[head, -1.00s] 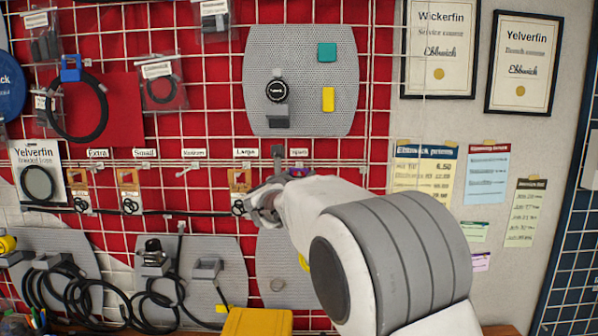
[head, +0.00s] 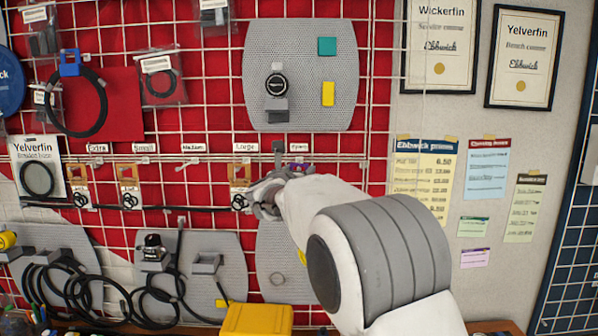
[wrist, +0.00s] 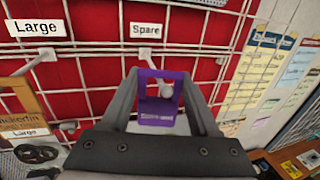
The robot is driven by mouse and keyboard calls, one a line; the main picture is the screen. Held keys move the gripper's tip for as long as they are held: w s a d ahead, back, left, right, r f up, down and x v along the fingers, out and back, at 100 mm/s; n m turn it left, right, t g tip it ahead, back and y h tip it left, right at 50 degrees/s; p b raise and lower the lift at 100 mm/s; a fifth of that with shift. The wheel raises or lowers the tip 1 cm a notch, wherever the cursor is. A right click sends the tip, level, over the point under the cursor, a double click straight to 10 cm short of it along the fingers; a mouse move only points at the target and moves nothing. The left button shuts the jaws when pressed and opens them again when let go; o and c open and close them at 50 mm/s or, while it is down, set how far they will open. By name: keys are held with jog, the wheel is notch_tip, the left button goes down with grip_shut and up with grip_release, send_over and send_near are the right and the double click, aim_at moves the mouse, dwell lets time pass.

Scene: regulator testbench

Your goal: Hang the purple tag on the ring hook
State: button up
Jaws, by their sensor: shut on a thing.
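My gripper (head: 268,197) is shut on the purple tag (wrist: 156,118), which sits between the two fingers in the wrist view. The tag has an opening in its upper part. The pale round end of a hook (wrist: 166,90) shows in that opening; I cannot tell whether it passes through or lies behind. This hook is on the wire grid below the "Spare" label (wrist: 147,31). In the head view a little of the tag (head: 300,168) shows above my gripper, below the same label. No label reads "ring", so I cannot tell which hook is meant.
A hook with a brown card (head: 240,180) is close on the left, under the "Large" label (head: 244,147). The "Medium" place (head: 193,148) holds no card. A grey panel (head: 300,60) is above, with another below. A yellow box (head: 257,320) stands at the bottom.

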jog(key=o, duration=1.4)
jog(key=shift+s, duration=0.1)
jog(key=shift+s+a+f+b, duration=0.1)
jog(key=shift+s+a+b, duration=0.05)
jog(key=shift+s+b, duration=0.15)
jog(key=s+a+r+n+y+b, duration=0.1)
jog(key=s+n+y+b, duration=0.2)
jog(key=s+n, duration=0.5)
jog(key=s+a+r+n+y+b, duration=0.1)
jog(key=s+r+n+y+b, duration=0.3)
jog(key=s, duration=0.7)
jog(key=s+d+f+n+g, duration=0.4)
jog(key=s+d+f+n, duration=0.1)
jog(key=s+f+n, duration=0.4)
jog(key=s+d+f+n+g+h+p, duration=0.1)
jog(key=s+d+f+n+g, duration=0.3)
jog(key=s+f+n, duration=0.5)
jog(key=s+d+f+n+g+h, duration=0.1)
jog(key=s+d+f+n+g, duration=0.2)
jog(key=s+d+f+n, duration=0.5)
jog(key=shift+s+f+n+g+p, duration=0.2)
jog(key=shift+s+f, duration=0.3)
jog(key=shift+s, duration=0.4)
jog(key=shift+s+f+n+g+p, duration=0.1)
jog(key=shift+s+f+n+g, duration=0.15)
jog(key=shift+s+f, duration=0.45)
